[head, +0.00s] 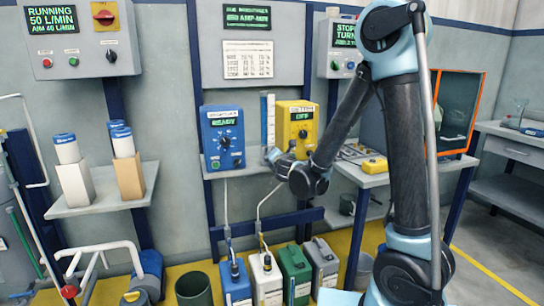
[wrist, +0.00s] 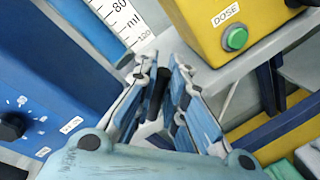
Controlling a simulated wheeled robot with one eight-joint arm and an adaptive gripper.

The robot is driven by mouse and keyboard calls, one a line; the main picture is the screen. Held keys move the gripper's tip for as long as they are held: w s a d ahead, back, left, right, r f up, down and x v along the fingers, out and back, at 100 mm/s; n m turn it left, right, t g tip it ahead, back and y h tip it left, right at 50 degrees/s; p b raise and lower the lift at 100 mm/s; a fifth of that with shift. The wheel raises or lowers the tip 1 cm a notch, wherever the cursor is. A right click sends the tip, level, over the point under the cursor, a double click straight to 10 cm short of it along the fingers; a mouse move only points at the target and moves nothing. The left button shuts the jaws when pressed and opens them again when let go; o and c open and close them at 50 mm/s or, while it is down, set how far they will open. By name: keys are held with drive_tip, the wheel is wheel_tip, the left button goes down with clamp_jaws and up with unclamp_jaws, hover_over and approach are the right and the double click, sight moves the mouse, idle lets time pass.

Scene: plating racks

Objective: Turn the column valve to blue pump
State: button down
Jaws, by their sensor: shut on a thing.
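The blue pump (head: 223,160) stands on a shelf, its display reading READY. The yellow pump (head: 296,140) stands to its right, display reading OFF. The graduated column (head: 267,118) stands between them and holds blue liquid; its scale shows in the wrist view (wrist: 122,22). My gripper (head: 272,154) is at the column's foot. In the wrist view my gripper (wrist: 163,80) is shut on a black valve handle (wrist: 157,95) between its two blue-padded fingers. The rest of the valve is mostly hidden by the fingers, so I cannot tell which pump it points to.
Blue, white, green and grey jugs (head: 267,280) stand on the floor below, with tubes running down to the blue and white ones. A side table (head: 400,172) with a yellow device is at the right. A shelf (head: 100,200) with filter cartridges is at the left.

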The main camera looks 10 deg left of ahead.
drive_tip(key=shift+w+d+f+m+y, duration=0.1)
drive_tip(key=shift+d+f+m+y, duration=0.1)
drive_tip(key=shift+m, duration=0.45)
drive_tip(key=shift+w+d+f+m+y, duration=0.1)
drive_tip(key=shift+f+m, duration=0.05)
drive_tip(key=shift+m, duration=0.5)
drive_tip(key=c, duration=1.6)
unclamp_jaws()
drive_tip(key=shift+s, duration=0.1)
drive_tip(key=v, duration=1.1)
drive_tip(key=shift+s+d+r, duration=0.25)
drive_tip(key=shift+s+d, duration=0.05)
drive_tip(key=shift+d+g, duration=0.1)
drive_tip(key=shift+g, duration=0.2)
